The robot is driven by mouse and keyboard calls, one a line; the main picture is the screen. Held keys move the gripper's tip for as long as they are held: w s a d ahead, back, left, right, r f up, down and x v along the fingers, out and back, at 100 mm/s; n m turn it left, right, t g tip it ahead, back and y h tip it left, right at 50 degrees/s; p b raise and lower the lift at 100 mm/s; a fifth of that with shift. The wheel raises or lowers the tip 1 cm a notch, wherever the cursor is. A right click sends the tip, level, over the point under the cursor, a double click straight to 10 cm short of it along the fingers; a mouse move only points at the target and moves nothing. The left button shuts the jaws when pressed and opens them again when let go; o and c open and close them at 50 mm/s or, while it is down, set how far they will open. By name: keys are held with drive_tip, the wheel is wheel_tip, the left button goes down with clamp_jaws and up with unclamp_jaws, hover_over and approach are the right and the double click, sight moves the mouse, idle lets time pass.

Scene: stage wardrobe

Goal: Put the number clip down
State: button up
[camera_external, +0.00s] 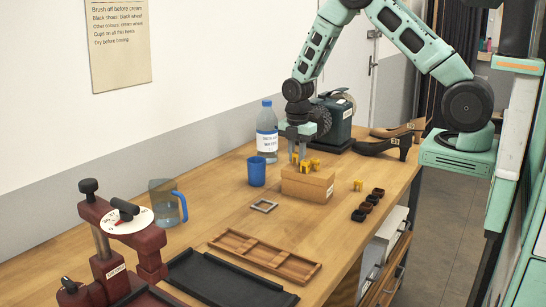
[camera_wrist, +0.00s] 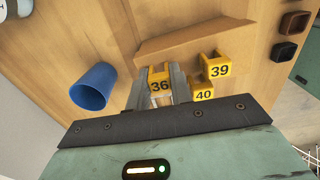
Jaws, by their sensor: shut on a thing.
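My gripper (camera_external: 295,150) points down over the left part of a tan box (camera_external: 307,187) on the workbench. It is shut on a yellow number clip marked 36, which shows between the fingers in the wrist view (camera_wrist: 159,84). The clip is at or just above the box top; I cannot tell whether it touches. Two more yellow clips, marked 39 (camera_wrist: 217,67) and 40 (camera_wrist: 202,92), are just right of the gripper. Another yellow clip (camera_external: 358,185) stands on the bench right of the box.
A blue cup (camera_external: 257,172) and a water bottle (camera_external: 267,133) stand left of the box. Several small dark cups (camera_external: 365,207) line the right edge.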

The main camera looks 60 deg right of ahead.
drive_tip(key=shift+f, duration=0.2)
drive_tip(key=shift+f, duration=0.2)
drive_tip(key=o, duration=0.9)
drive_tip(key=shift+o, duration=0.2)
drive_tip(key=shift+r, duration=0.2)
